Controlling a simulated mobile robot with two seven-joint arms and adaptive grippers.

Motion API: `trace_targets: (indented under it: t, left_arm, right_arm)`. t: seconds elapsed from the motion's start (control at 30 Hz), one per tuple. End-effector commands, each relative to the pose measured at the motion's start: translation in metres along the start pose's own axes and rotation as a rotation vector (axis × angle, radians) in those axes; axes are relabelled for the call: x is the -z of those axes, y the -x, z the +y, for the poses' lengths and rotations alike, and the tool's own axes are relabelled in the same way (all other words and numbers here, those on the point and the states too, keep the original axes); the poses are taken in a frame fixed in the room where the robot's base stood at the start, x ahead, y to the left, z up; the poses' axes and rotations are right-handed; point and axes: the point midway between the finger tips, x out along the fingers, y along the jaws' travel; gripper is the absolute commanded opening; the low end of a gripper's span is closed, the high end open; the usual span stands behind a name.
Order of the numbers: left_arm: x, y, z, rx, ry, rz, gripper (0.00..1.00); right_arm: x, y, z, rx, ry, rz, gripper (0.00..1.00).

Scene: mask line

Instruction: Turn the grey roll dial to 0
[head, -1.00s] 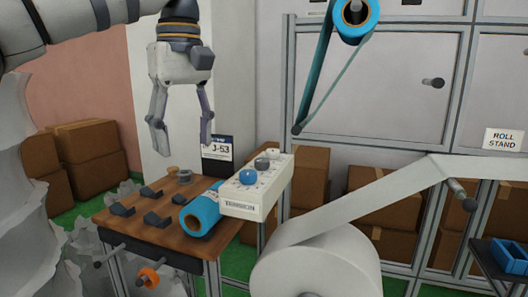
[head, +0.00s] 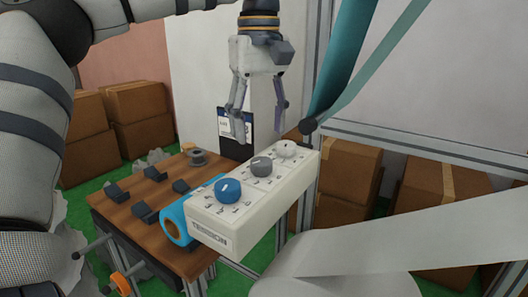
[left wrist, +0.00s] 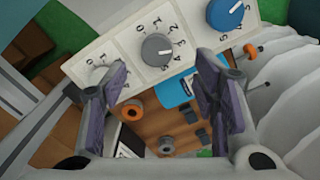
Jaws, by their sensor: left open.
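The grey roll dial (head: 262,166) is the middle of three dials on a white box labelled TENSION (head: 212,237). It also shows in the left wrist view (left wrist: 154,47), with numbers around it; its pale mark seems to lie on the side of the higher numbers, around 4. A blue dial (head: 228,190) is nearer and a white dial (head: 287,149) farther along the box. My left gripper (head: 259,128) points down, open and empty, above and behind the box, apart from the dials. Its two fingers also show in the left wrist view (left wrist: 162,78). My right gripper is out of view.
A wooden table (head: 125,218) beside the box carries dark blocks (head: 145,212), a grey spool (head: 197,157) and a blue roll (head: 176,222). A large white roll (head: 340,264) with its web fills the right front. Teal belts (head: 345,62) hang just right of my left gripper.

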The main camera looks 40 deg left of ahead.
Motion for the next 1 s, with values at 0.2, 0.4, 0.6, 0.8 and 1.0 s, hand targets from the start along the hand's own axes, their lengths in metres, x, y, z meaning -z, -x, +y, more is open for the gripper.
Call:
trace_targets:
  t: [0.2,0.4,0.6,0.8,1.0]
  left_arm:
    - [0.000,-0.048,0.000,0.000,0.000,0.000,0.55]
    - [0.000,-0.066,0.000,0.000,0.001,0.001,0.55]
    - [0.000,-0.066,0.001,0.000,0.001,0.001,0.55]
    - [0.000,-0.066,0.001,0.000,0.001,0.001,0.14]
    - [0.000,-0.066,0.000,0.001,0.003,0.001,0.06]
  right_arm:
    - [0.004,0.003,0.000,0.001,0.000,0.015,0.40]
    - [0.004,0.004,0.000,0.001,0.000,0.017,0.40]
    - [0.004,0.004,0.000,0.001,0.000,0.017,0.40]
    - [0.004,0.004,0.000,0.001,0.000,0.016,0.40]
    - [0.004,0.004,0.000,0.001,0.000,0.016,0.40]
